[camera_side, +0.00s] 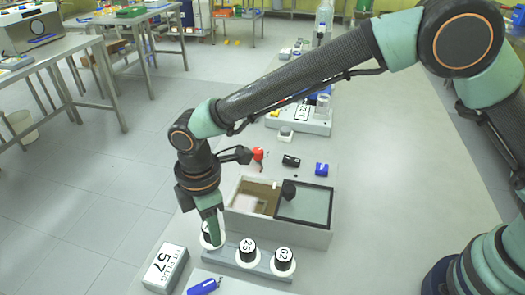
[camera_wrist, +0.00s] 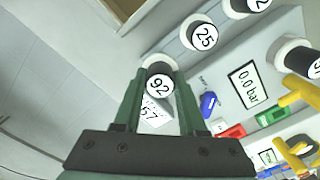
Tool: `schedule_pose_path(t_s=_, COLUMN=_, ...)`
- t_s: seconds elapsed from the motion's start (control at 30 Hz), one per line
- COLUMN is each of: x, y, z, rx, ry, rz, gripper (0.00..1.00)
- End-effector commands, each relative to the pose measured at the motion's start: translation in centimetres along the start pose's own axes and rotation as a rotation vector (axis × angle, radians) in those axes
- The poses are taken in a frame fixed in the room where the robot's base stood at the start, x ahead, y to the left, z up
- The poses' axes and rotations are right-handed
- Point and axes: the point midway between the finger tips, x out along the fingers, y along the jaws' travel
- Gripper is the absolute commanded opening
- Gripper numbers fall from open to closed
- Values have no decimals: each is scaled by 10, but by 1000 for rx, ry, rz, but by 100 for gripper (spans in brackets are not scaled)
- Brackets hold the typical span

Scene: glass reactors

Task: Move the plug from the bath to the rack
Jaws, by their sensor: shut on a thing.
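The plug (camera_wrist: 158,87), a dark cylinder with a white top marked 92, is between the fingers of my gripper (camera_wrist: 157,100) in the wrist view. My gripper (camera_side: 213,236) is shut on it over the left end of the grey rack (camera_side: 236,262). A white collar shows around or just behind the plug; I cannot tell whether the plug is fully seated. In the side view the fingers hide most of it. Plugs marked 25 (camera_side: 247,251) and G2 (camera_side: 283,261) stand upright in white collars along the rack. The bath (camera_side: 282,235), a two-compartment box, is behind the rack.
A white box marked 57 (camera_side: 165,268) and a blue item (camera_side: 204,287) lie in front and to the left. A dark round thing (camera_side: 289,190) sits by the bath's divider. Small red, black and blue items lie behind the bath. The bench at right is clear.

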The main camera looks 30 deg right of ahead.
Motion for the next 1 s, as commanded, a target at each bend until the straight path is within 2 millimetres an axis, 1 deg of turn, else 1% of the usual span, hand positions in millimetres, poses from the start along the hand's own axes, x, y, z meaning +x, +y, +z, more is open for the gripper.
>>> schedule_pose_path(t_s=0.1, x=4, y=0, z=0, rx=0, ry=0, rz=0, gripper=0)
schedule_pose_path(t_s=1.0, x=7, y=0, z=0, rx=0, ry=0, rz=0, gripper=0)
